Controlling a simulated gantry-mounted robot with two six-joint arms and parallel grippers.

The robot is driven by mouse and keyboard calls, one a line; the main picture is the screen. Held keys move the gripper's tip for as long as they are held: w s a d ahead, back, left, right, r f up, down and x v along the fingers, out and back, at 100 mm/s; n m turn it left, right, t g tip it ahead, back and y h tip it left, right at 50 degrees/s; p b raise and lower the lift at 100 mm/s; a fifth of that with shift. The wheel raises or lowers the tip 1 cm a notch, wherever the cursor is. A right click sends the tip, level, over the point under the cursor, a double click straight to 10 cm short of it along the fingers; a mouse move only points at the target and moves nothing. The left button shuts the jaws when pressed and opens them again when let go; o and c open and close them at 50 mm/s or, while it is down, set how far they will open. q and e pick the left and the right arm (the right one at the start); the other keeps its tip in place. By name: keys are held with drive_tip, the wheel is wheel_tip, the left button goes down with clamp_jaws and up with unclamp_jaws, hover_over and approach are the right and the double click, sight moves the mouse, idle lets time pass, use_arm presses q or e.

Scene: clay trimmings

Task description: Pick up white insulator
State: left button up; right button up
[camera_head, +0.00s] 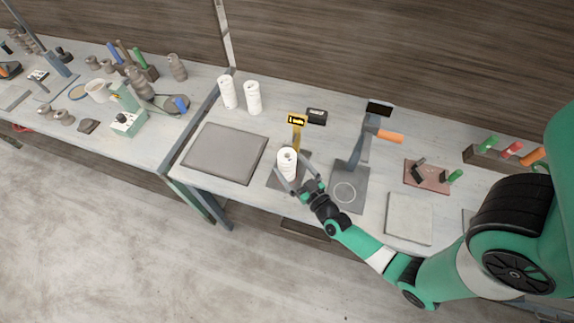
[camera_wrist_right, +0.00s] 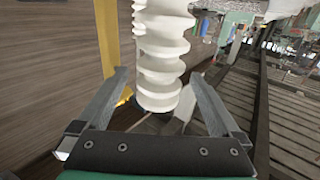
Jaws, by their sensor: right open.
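A white ribbed insulator (camera_head: 287,161) stands upright on a small grey plate (camera_head: 274,180) in front of a yellow post in the head view. My right gripper (camera_head: 300,183) is open at the insulator's near side. In the right wrist view the ribbed insulator (camera_wrist_right: 160,55) fills the upper middle, just beyond and between the spread fingers of my right gripper (camera_wrist_right: 158,95). A gap shows on each side, so the fingers do not grip it. Two more white insulators, a left one (camera_head: 227,92) and a right one (camera_head: 253,98), stand at the back left of the bench. My left gripper is not in view.
The yellow post (camera_head: 297,132) rises right behind the insulator. A grey stand (camera_head: 352,170) with an orange handle is close on the right. A flat grey mat (camera_head: 225,152) lies empty on the left. A reddish board (camera_head: 427,177) with small parts is farther right.

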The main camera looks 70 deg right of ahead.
drive_tip(key=x, duration=0.2)
drive_tip(key=shift+w+d, duration=0.15)
drive_tip(key=shift+w, duration=0.05)
clamp_jaws()
drive_tip(key=shift+r, duration=0.15)
